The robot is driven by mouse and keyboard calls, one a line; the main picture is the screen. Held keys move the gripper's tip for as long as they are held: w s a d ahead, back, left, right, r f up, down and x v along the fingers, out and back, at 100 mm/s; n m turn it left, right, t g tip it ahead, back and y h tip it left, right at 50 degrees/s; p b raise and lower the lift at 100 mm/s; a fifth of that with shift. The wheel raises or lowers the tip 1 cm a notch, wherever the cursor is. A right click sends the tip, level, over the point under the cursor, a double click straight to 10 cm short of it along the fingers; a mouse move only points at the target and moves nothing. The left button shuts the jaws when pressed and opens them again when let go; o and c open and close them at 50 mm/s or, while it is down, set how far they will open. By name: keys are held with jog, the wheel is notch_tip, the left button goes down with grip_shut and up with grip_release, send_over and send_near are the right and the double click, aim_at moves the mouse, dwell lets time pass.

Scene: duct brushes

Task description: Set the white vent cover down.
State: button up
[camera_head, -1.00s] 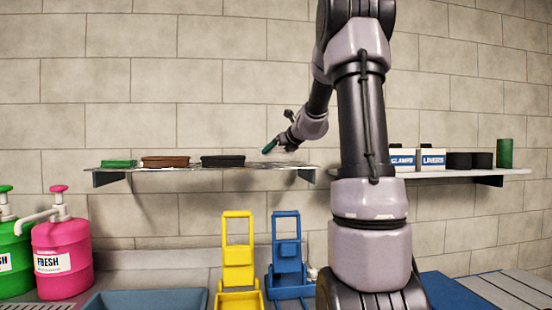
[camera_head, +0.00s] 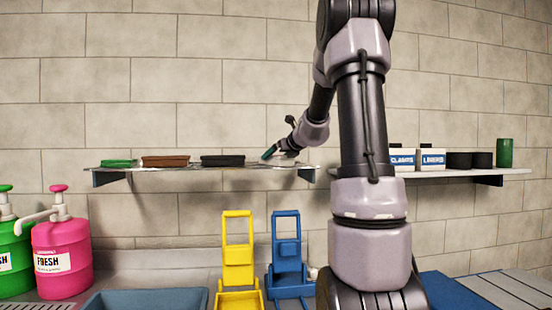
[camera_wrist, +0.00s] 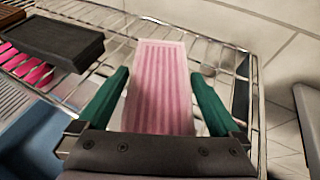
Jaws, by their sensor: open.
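The white vent cover (camera_wrist: 158,85) looks pale pink in the wrist view. It is a long ribbed slab lying on the wire shelf (camera_head: 260,167), between my green fingers. My gripper (camera_wrist: 159,75) is open, with a finger on each side of the cover and a visible gap on both sides. Its near end is hidden behind the gripper body. In the head view my gripper (camera_head: 270,153) is low over the right end of the shelf, and the cover is too small there to make out clearly.
A black cover (camera_head: 222,160), a brown cover (camera_head: 165,161) and a green one (camera_head: 118,163) lie to the left on the same shelf. The right shelf (camera_head: 460,173) holds boxes and dark cylinders. Yellow (camera_head: 238,260) and blue (camera_head: 287,260) stands are below.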

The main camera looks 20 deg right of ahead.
jog(key=v, duration=1.1)
jog(key=s+a+f+n+g+y, duration=0.3)
jog(key=s+a+n+g, duration=0.1)
jog(key=s+a+n, duration=1.15)
jog(key=s+a+f+n+g+h, duration=0.1)
jog(key=s+a+f+n, duration=0.1)
jog(key=s+n, duration=0.3)
jog(key=s+a+f+n+g+h, duration=0.1)
jog(key=s+f+n, duration=0.3)
jog(key=n, duration=0.6)
jog(key=shift+s+a+h, duration=0.3)
jog(key=shift+s+a, duration=0.2)
jog(key=shift+s, duration=0.35)
jog(key=shift+f, duration=0.1)
